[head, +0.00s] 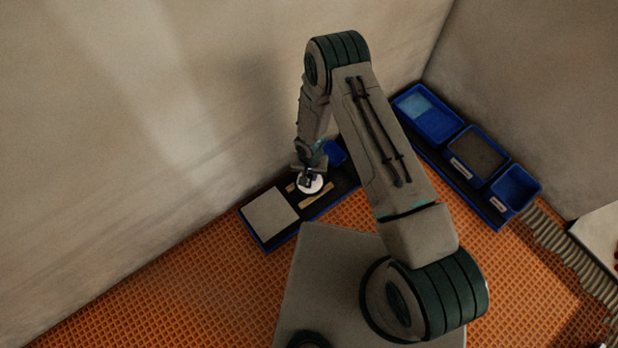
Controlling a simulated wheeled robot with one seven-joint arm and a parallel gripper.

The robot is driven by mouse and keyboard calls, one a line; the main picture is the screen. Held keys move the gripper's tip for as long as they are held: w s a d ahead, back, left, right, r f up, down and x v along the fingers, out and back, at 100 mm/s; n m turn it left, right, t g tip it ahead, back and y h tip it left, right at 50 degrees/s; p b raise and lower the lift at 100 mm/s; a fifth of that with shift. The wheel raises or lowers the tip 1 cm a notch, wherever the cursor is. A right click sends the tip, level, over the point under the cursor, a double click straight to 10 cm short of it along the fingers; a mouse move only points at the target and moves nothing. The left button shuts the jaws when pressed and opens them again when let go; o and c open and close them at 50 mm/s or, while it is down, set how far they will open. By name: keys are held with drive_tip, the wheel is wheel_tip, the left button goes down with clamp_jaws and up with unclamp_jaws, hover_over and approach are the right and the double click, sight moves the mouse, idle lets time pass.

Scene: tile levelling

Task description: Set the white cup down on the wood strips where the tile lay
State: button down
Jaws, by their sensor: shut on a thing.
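The white cup (310,186) shows as a small round white shape under my gripper (308,178) in the head view. My gripper is shut on the cup from above. The cup is over or on the wood strips (318,195), which lie in a dark, blue-edged tray (345,189). I cannot tell whether the cup touches the strips. A square grey tile (270,214) lies in the tray to the left of the strips. My gripper hides part of the cup, and the cup hides part of the strips.
A blue container (334,153) stands behind the strips, close to my wrist. Several blue bins, one at the back (428,113), stand in a row at the right. The wall rises close behind the tray. Orange grid flooring (170,290) is clear at the left.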

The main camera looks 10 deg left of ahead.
drive_tip(key=shift+f, duration=1.05)
drive_tip(key=shift+f+b, duration=0.25)
drive_tip(key=shift+b, duration=0.2)
drive_tip(key=c, duration=1.3)
unclamp_jaws()
drive_tip(key=shift+r, duration=0.15)
wheel_tip(320, 180, up, 12)
drive_tip(key=p, duration=0.5)
drive_tip(key=shift+r, duration=0.15)
